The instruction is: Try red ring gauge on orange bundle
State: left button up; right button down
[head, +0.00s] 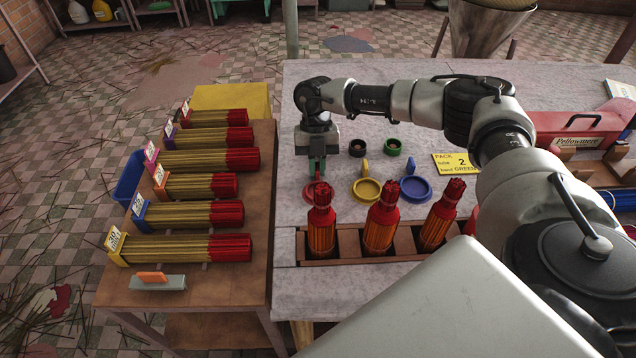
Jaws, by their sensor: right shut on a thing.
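The red ring gauge (307,191) is at the left of a row with a yellow and a blue one; a rack bundle's red tip hides much of it. My right gripper (317,171) points down over it, shut on its upright handle. I cannot tell whether the ring touches the table. A bundle with an orange tag (160,174) lies on the left wooden table (185,290), its red tips (222,185) pointing right. Orange bundles with red tips also stand upright in a wooden rack (347,243), the leftmost (321,234) just in front of the red gauge. My left gripper is out of view.
The yellow gauge (367,190) and blue gauge (415,189) lie to the right. Two dark cups (357,148) (392,146) stand behind. A yellow card (456,163) and a red box (575,130) are further right. A gap separates the two tables.

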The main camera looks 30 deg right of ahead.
aim_at(317, 170)
dwell(0.4)
jog(key=shift+r+p, duration=2.3)
jog(key=shift+r, duration=0.25)
